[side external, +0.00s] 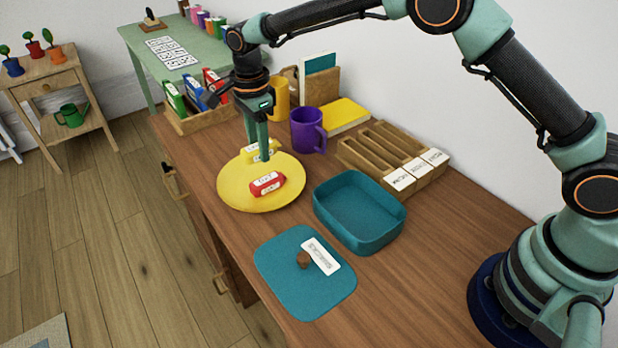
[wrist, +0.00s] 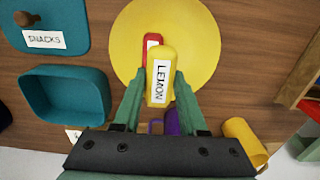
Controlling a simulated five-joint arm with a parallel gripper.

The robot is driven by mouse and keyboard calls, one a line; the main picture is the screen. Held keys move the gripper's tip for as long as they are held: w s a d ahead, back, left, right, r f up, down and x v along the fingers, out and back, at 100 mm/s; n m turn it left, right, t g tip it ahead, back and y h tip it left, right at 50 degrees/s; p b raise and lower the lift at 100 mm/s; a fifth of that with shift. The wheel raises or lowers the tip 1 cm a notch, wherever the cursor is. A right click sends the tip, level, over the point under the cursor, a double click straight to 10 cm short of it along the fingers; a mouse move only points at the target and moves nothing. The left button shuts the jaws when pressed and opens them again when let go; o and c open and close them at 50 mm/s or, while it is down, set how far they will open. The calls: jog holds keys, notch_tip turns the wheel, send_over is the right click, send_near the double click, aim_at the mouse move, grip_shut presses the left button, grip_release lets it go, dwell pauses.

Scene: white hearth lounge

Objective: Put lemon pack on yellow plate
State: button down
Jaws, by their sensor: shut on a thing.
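The yellow lemon pack (wrist: 161,76), with a white LEMON label, is between the fingers of my gripper (wrist: 150,90) in the wrist view. In the side view my gripper (side external: 258,150) points down over the far part of the yellow plate (side external: 232,190), and the lemon pack (side external: 250,153) shows partly behind a finger. The fingers are shut on the pack. I cannot tell whether the pack touches the plate. A red pack (side external: 267,184) lies on the plate, nearer the camera than the lemon pack. In the wrist view the plate (wrist: 200,40) lies beneath the lemon pack.
A purple mug (side external: 306,130) and a yellow cup (side external: 280,98) stand behind the plate. An open teal box (side external: 345,235) is to its right, with its teal SNACKS lid (side external: 290,285) in front. A wooden divided rack (side external: 375,155) and a wooden holder (side external: 200,120) with packs stand nearby.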

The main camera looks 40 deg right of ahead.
jog(key=shift+f, duration=2.55)
jog(key=shift+f, duration=0.1)
jog(key=shift+c, duration=2.3)
grip_release()
